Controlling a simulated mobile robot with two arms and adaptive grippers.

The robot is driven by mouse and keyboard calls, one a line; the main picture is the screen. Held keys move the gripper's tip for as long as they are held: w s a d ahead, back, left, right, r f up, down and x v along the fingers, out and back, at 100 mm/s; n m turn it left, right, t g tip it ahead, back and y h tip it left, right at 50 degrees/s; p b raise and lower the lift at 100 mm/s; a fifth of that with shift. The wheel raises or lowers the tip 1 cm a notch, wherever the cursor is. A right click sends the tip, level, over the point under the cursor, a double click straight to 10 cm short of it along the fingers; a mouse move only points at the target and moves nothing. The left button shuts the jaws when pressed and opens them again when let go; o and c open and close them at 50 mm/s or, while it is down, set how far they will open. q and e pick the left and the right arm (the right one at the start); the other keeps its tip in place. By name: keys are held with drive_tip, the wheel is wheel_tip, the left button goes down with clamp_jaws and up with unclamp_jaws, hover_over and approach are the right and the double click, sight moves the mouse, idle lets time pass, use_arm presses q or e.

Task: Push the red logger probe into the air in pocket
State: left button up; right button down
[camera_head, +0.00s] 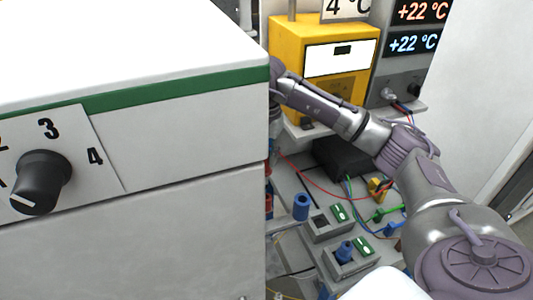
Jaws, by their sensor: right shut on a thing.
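My right arm reaches in from the lower right, and its wrist end (274,82) passes behind the edge of the white cabinet. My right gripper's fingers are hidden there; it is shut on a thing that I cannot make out. A thin red and blue sliver (268,203) shows at the cabinet's edge, too little to identify as the red logger probe. A grey pocket block (327,236) with a dark square opening and a green label stands on the bench. A second pocket block (348,271) holds a blue plug. Their labels are unreadable, so I cannot tell which is air in. My left gripper is out of view.
The white cabinet (150,130) with a dial (42,181) blocks the left half. A blue cylinder (301,206) stands beside the pockets. A yellow unit (296,50), a display unit (400,88), a black box (342,157) and loose coloured wires lie behind.

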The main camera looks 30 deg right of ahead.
drive_tip(key=shift+s+d+f, duration=0.1)
drive_tip(key=shift+f, duration=0.35)
drive_tip(key=shift+f+b, duration=0.3)
drive_tip(key=shift+b, duration=0.1)
wheel_tip(320, 180, down, 2)
drive_tip(key=shift+b, duration=0.7)
drive_tip(key=shift+f, duration=0.4)
drive_tip(key=shift+f+b, duration=0.9)
drive_tip(key=shift+f, duration=0.05)
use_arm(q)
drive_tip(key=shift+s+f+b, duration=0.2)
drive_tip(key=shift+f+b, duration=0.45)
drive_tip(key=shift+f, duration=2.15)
use_arm(e)
drive_tip(key=shift+f, duration=1)
drive_tip(key=c, duration=0.9)
unclamp_jaws()
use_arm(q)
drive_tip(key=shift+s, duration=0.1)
use_arm(e)
drive_tip(key=shift+o, duration=0.2)
